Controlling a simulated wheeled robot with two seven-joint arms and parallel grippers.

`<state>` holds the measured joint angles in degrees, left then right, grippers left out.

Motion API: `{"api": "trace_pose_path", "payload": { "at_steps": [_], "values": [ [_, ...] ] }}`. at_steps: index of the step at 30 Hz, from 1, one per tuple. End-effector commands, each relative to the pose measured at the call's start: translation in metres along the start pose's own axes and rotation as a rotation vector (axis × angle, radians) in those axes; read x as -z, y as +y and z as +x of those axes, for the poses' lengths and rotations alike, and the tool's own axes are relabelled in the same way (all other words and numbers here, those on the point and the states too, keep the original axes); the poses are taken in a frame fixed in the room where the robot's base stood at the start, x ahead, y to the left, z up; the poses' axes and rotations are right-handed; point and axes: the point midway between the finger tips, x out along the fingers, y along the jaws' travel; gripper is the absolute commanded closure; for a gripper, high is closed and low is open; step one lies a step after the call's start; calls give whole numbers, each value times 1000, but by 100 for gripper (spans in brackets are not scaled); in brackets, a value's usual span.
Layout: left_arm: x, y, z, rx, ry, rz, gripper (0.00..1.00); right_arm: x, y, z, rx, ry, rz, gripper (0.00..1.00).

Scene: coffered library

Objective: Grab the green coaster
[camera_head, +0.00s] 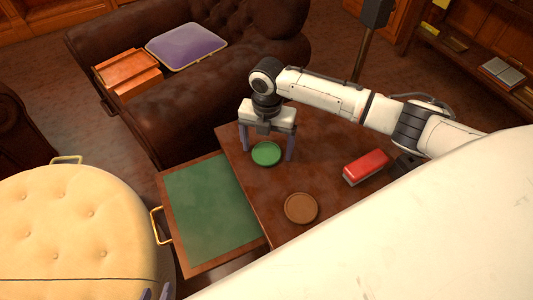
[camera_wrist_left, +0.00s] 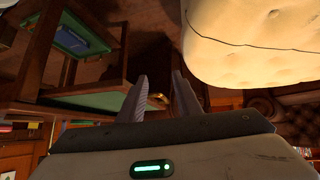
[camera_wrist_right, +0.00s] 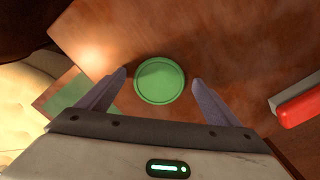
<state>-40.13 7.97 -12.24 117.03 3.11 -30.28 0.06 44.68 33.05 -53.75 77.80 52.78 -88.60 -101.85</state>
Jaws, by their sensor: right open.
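The green coaster (camera_head: 266,154) lies flat on the dark wooden table (camera_head: 245,185), near its far edge. My right gripper (camera_head: 267,151) is above the coaster, pointing down, with its fingers spread on either side of it. In the right wrist view the coaster (camera_wrist_right: 160,81) sits between the open fingertips (camera_wrist_right: 160,78), with a gap on each side, and nothing is held. My left gripper (camera_head: 154,293) shows only its fingertips at the bottom of the head view. In the left wrist view its fingers (camera_wrist_left: 160,77) are apart and empty.
A brown coaster (camera_head: 301,208) and a red, white-edged block (camera_head: 366,167) lie on the table. An open drawer or leaf with a green surface (camera_head: 208,210) juts out left. A cream tufted ottoman (camera_head: 70,225) stands beside it. A brown leather sofa (camera_head: 190,105) is behind.

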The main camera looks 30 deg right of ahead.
Motion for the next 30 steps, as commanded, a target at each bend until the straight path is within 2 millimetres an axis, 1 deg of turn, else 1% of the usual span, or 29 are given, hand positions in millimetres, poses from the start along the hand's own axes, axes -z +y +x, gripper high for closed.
{"api": "trace_pose_path", "payload": {
  "at_steps": [1, 9, 16, 19, 30],
  "values": [
    [0, 0, 0, 0, 0, 0, 69, 0, 0, 0, 0, 0, 0, 14],
    [1, 0, 0, 1, 1, 1, 69, 0, 0, -1, -1, 0, 0, 59],
    [1, 0, 0, 1, 3, 1, 69, 0, 0, -2, -1, -1, 0, 59],
    [3, 0, -2, 1, 3, 1, 69, -1, 1, -11, -4, -2, -1, 59],
    [11, 0, -11, 4, 1, 6, 69, -1, 1, -82, -4, -3, -1, 59]
  ]
}}
